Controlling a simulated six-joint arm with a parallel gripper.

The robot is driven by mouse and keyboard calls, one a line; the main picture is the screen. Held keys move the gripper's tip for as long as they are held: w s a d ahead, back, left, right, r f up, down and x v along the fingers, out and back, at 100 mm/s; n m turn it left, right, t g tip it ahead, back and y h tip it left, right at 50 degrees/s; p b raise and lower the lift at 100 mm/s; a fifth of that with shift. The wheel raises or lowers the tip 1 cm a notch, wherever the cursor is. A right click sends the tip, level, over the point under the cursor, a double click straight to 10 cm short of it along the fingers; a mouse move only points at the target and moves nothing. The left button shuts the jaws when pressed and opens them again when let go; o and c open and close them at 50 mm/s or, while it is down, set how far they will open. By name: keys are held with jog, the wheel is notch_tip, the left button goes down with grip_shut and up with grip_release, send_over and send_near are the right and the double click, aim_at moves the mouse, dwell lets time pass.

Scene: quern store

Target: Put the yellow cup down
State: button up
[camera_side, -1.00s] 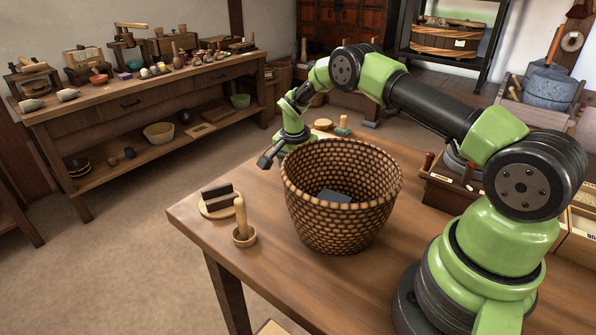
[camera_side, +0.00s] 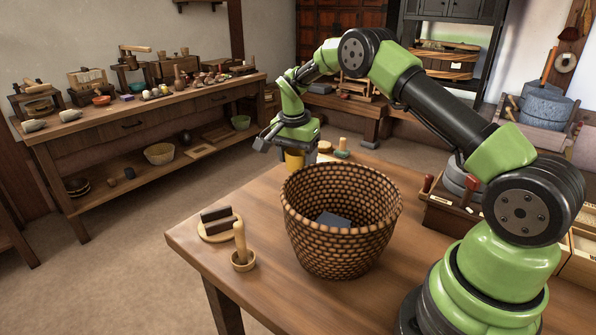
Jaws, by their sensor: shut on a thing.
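The yellow cup (camera_side: 294,161) shows just behind the far left rim of the woven basket, below my gripper. The basket hides its lower part, so I cannot tell whether it touches the table. My gripper (camera_side: 285,148) is beyond the basket at the far side of the table (camera_side: 262,275). It is shut on the yellow cup; the fingers are small and partly hidden in this view.
The large woven basket (camera_side: 338,240) stands mid-table with a dark grey block (camera_side: 333,220) inside. A mortar with pestle (camera_side: 241,248) and a round board with dark blocks (camera_side: 219,232) stand at left. Small wooden items (camera_side: 342,147) stand behind the basket. The front left tabletop is clear.

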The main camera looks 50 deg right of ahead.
notch_tip(320, 180, up, 6)
jog(key=shift+f, duration=0.1)
jog(key=s+d+m, duration=0.2)
jog(key=s+d, duration=1.4)
jog(key=d, duration=0.2)
notch_tip(320, 180, down, 10)
jog(key=shift+f, duration=2.75)
jog(key=shift+f, duration=0.1)
jog(key=o, duration=0.9)
jog(key=shift+o, duration=0.2)
